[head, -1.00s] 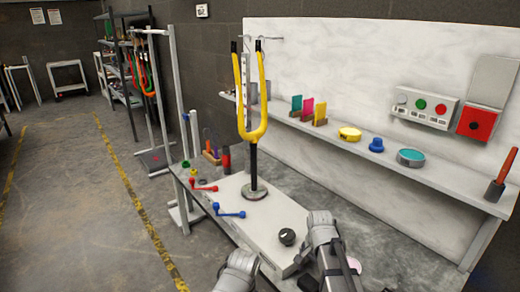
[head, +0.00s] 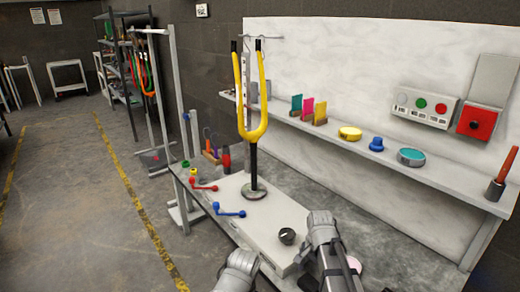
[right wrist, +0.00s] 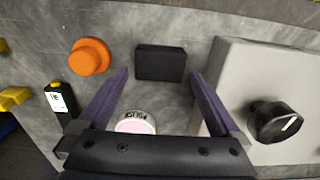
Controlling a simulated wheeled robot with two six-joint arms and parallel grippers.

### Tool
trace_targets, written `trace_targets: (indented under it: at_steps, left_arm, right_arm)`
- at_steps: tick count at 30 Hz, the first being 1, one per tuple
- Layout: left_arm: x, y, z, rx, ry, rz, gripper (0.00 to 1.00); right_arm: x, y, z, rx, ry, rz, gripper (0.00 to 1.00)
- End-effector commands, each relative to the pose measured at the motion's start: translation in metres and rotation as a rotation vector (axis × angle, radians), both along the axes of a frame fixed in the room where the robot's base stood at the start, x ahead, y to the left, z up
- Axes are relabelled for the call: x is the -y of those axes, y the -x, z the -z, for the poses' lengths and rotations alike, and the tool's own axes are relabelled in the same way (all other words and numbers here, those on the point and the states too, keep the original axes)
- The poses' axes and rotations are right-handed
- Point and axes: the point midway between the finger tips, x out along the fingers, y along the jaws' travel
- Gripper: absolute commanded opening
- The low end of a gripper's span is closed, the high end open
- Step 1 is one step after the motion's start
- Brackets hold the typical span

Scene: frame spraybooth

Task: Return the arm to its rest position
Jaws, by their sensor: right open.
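My right gripper (right wrist: 160,74) is open and empty in the right wrist view, its two dark purple fingers spread apart. A black block (right wrist: 161,62) shows between the fingertips, and a round white-and-pink disc (right wrist: 135,123) shows lower between the fingers; neither is gripped. In the head view my right arm (head: 324,236) is at the bottom centre, over the near end of the workbench; its fingers cannot be made out there. A link of my left arm (head: 238,270) shows at the bottom edge, with its gripper out of view.
A black knob (head: 287,236) is close to my right arm. Red (head: 204,187) and blue handles (head: 230,211) lie farther back. A shelf (head: 400,172) runs along the wall. Left floor is open.

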Motion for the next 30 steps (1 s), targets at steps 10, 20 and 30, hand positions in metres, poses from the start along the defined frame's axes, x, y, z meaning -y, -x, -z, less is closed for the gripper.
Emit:
trace_targets:
  at_steps: [10,20,30]
  left_arm:
    - [0.000,0.000,-0.050,0.000,0.000,0.000,1.00]
    - [0.000,0.000,-0.056,0.000,0.000,0.000,1.00]
    - [0.001,-0.003,-0.055,-0.001,-0.001,0.000,1.00]
  right_arm:
    - [0.000,0.000,-0.050,0.000,0.000,0.000,1.00]
    - [0.016,0.000,-0.057,-0.008,0.067,-0.020,1.00]
    - [0.014,0.000,-0.055,-0.009,0.069,-0.029,1.00]
